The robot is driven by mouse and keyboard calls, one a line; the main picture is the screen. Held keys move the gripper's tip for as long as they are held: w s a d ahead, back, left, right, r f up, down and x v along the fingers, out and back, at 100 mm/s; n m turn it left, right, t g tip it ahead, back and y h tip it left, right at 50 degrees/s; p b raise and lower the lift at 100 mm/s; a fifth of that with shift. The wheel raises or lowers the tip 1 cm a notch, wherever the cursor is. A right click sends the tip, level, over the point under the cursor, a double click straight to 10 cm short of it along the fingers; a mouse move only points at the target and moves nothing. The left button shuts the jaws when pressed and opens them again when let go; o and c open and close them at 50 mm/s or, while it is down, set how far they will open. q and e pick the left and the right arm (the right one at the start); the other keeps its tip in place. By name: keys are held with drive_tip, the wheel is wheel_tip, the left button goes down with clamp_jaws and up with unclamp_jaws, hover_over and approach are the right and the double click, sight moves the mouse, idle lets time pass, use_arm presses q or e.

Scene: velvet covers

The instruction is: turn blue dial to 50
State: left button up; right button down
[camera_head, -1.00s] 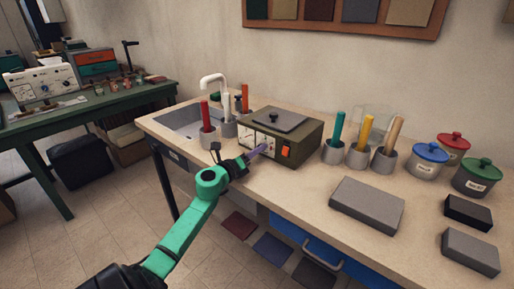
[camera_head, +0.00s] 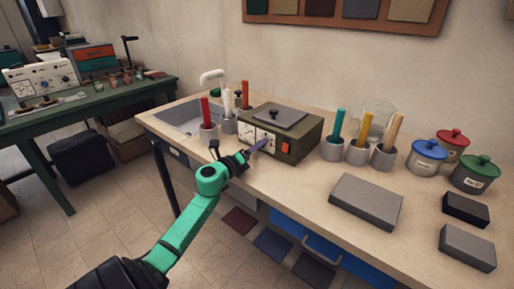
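An olive-green box device (camera_head: 306,143) with a dark lid stands on the beige workbench (camera_head: 300,182). Its pale front panel (camera_head: 250,134) carries small round gauges or dials, too small to read. An orange-red switch (camera_head: 285,147) is at the panel's right end. I cannot pick out a blue dial; my gripper covers part of the panel. I cannot tell whether the fingers are open or shut on something. My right gripper is not in view.
Cups with coloured handles stand on both sides of the device, including a red one (camera_head: 205,112) and a teal one (camera_head: 338,125). A grey block (camera_head: 366,202) lies to the right. Lidded pots (camera_head: 425,158) stand farther right. A sink (camera_head: 190,117) is at the left.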

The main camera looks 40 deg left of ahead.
use_arm(q)
drive_tip(key=s+b, duration=0.1)
drive_tip(key=s, duration=1.3)
drive_tip(key=shift+s+d, duration=0.2)
drive_tip(key=shift+s, duration=0.1)
